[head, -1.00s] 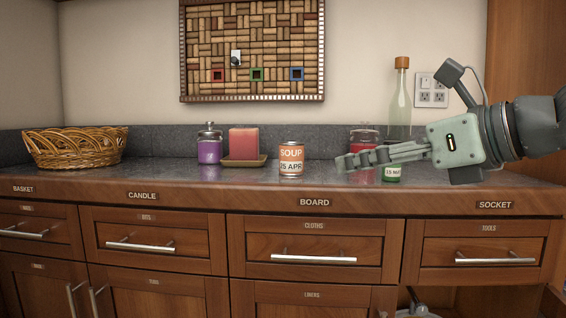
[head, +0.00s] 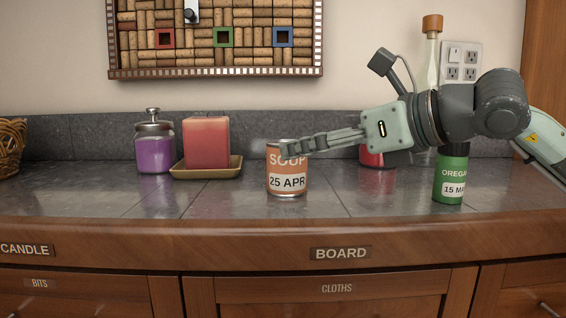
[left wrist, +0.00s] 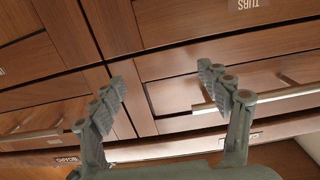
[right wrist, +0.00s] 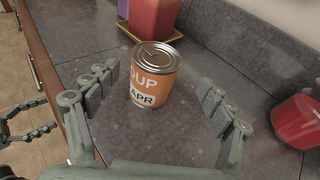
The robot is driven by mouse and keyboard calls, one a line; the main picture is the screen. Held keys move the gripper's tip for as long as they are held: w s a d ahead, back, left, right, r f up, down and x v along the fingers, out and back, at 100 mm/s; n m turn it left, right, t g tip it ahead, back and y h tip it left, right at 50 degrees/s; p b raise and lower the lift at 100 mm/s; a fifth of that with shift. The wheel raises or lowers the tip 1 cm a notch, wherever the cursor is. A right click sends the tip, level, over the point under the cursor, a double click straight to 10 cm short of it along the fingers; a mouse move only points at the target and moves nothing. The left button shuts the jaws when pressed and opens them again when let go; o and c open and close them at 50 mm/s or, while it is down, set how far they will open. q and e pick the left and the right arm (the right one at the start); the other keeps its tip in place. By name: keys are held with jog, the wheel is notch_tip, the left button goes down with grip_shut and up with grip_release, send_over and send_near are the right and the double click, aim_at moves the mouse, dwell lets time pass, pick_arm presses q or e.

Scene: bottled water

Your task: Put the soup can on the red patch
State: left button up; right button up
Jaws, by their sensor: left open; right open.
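The soup can (head: 287,182), orange with a white "25 APR" label, stands upright on the grey counter. It also shows in the right wrist view (right wrist: 154,82). My right gripper (head: 290,149) overlaps the can's upper part in the head view. In the right wrist view the open fingers (right wrist: 158,78) point toward the can, one on each side, with gaps visible. My left gripper (left wrist: 160,76) is open and empty before the drawer fronts. A red square frame (head: 164,38) is on the cork board; I see no other red patch.
A red candle on a tray (head: 206,172) and a purple jar (head: 155,152) stand left of the can. A green oregano container (head: 450,178), a red-filled jar (head: 376,157) and a bottle (head: 432,60) stand right. Counter left of the can's front is clear.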

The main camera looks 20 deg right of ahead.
jog(key=x, duration=0.5)
jog(key=shift+a+f+p, duration=0.3)
jog(key=shift+a+p, duration=0.1)
pick_arm(q)
jog(key=f, duration=0.1)
jog(key=a+f+g+y, duration=0.1)
jog(key=f, duration=0.1)
jog(key=a+f+g, duration=0.1)
jog(key=shift+s+a+f+y, duration=0.2)
jog(key=shift+y, duration=0.1)
pick_arm(e)
jog(key=shift+c, duration=0.5)
jog(key=c, duration=1.4)
